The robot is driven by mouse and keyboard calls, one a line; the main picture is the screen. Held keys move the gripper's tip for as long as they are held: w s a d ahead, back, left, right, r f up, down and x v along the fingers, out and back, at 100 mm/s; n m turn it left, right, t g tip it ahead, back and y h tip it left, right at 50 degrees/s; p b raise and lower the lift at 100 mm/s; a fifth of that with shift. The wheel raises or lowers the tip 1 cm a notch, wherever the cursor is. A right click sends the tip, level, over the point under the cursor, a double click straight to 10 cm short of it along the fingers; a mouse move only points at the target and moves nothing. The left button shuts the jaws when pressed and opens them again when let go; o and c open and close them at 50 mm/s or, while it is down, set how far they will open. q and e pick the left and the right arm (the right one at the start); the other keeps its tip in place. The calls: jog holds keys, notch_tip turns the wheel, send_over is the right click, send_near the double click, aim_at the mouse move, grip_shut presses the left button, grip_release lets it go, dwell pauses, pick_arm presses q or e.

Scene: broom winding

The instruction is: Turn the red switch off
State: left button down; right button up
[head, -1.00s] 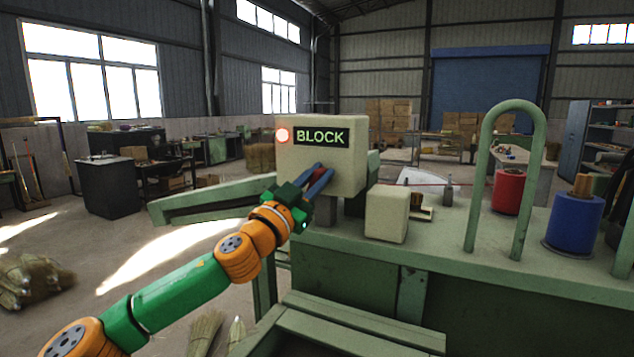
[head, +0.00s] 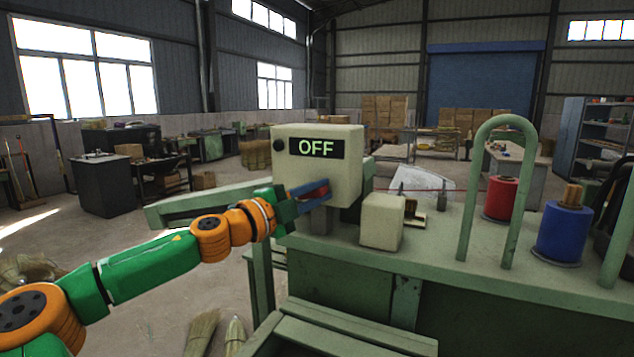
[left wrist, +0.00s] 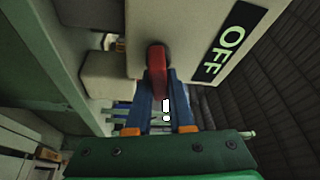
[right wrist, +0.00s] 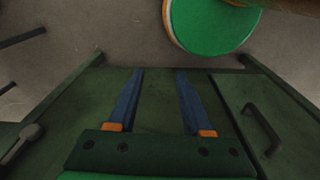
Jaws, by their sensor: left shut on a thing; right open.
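The red switch (left wrist: 157,70) sits on the face of the cream control box (head: 348,168). In the left wrist view the switch handle lies between the fingers. My right gripper (right wrist: 157,80) is open and empty in the right wrist view, over the green machine's panel; it is not in the head view.
The green machine table (head: 450,262) carries a small cream block (head: 381,222), a red spool (head: 501,197), a blue spool (head: 566,230) and a green hoop (head: 465,215). A green rail (head: 200,207) extends left of the box. Open floor lies at the left.

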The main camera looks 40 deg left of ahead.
pick_arm(q)
jog(key=shift+f+m+g+p, duration=0.1)
jog(key=shift+m+g+p, duration=0.5)
jog(key=shift+m+p, duration=0.6)
jog(key=shift+f+m, duration=0.1)
jog(key=shift+m, duration=0.3)
jog(key=c, duration=0.8)
grip_release()
